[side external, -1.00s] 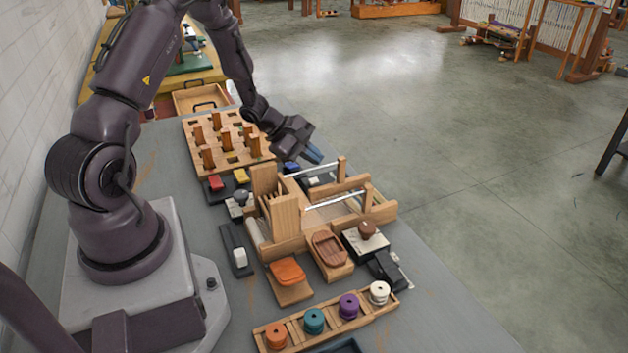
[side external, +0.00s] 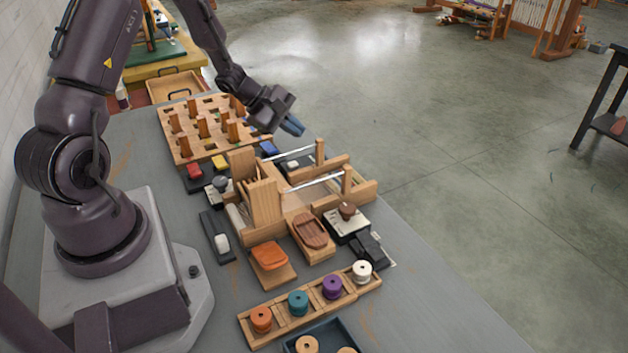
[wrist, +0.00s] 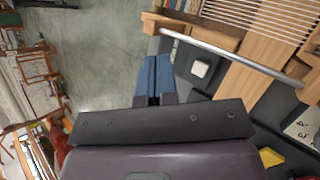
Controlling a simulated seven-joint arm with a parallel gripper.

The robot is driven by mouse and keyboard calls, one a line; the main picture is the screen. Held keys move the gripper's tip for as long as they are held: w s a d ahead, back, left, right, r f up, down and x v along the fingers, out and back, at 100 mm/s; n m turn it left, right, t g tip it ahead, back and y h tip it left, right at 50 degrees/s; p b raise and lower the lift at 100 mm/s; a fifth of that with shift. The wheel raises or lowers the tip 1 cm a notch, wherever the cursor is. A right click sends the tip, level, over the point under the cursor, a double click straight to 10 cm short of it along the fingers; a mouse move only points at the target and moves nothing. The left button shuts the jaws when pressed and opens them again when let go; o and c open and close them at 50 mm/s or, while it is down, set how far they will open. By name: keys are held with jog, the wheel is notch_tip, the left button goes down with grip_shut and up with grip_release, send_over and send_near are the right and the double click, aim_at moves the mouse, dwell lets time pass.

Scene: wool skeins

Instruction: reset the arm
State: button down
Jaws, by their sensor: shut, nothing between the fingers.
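My gripper (side external: 292,125) is shut and empty. It hangs above the far right side of the bench, beyond the wooden frame with metal rods (side external: 268,200) and right of the pegged wooden board (side external: 205,128). In the wrist view its blue fingertips (wrist: 153,75) are together, with grey floor to the left and a black switch box with a white button (wrist: 200,68) to the right. My arm reaches out over the bench from its base.
A wooden rack (side external: 312,302) holds orange, teal, purple and white spools at the front. An orange pad (side external: 269,256), a brown oval dish (side external: 311,231) and a box with a brown knob (side external: 347,220) stand nearby. Open floor (side external: 450,200) lies to the right.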

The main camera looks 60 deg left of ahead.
jog(key=s+d+r+m+g, duration=0.2)
jog(key=d+r+m, duration=0.3)
jog(key=d+r, duration=0.25)
jog(key=s+d+r+m+g, duration=0.1)
jog(key=s+d+r+m, duration=0.2)
jog(key=d+r+m, duration=0.4)
jog(key=s+d+r+m+y, duration=0.2)
jog(key=s+r+m, duration=0.2)
jog(key=s, duration=0.3)
jog(key=s+d+r+m+y, duration=0.2)
jog(key=s+r+m, duration=0.2)
jog(key=s, duration=0.3)
jog(key=shift+d+r+m, duration=0.25)
jog(key=shift+r+m, duration=0.1)
jog(key=shift+m, duration=0.15)
